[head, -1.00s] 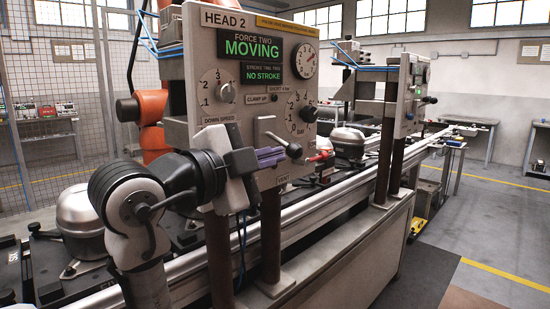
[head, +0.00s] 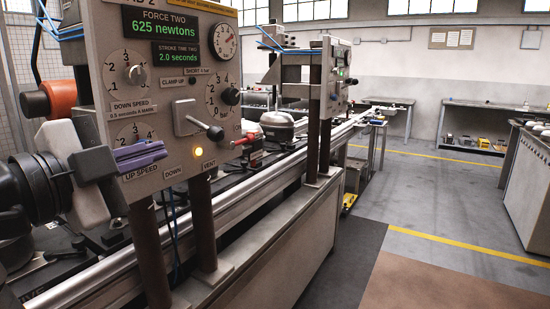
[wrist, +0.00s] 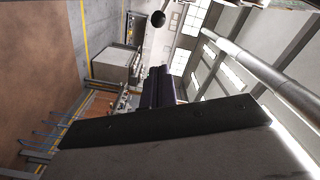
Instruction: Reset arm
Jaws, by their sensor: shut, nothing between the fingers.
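My gripper (head: 139,155) is at the left of the head view, in front of the lower part of the grey control panel (head: 160,102). Its purple fingers are together with nothing between them. They overlap the area near the up speed dial (head: 133,134) in the picture; I cannot tell how far they are from the panel. In the wrist view the dark fingers (wrist: 158,88) point away from the camera, toward an open stretch of the room.
A lever with a black knob (head: 215,132) and a red-handled part (head: 248,137) stick out from the panel. A second head post (head: 313,120) stands farther back. The grey floor (head: 430,190) at the right is open.

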